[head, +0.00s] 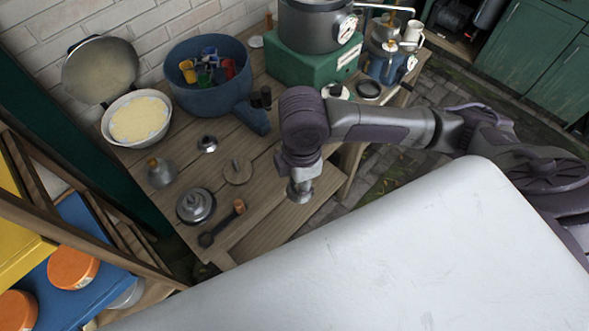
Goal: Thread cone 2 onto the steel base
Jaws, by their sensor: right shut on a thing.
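My right gripper (299,162) points down over the right part of the wooden table. It is shut on a small steel piece (300,190) with a wider lower end, likely cone 2; no number shows. The gripper's fingers are partly hidden by my wrist. A round, stepped grey metal piece (196,205), likely the steel base, sits on the table to the left of the gripper, well apart from the held piece. A grey cone-like piece (160,173) with a brown top stands behind it. My left gripper is not in view.
A small steel part (207,144), a wooden disc with a peg (238,171) and a wooden-handled tool (222,223) lie around the base. A blue pot (207,92) and a white bowl (136,119) stand behind. A green box (310,68) carries a grey pot.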

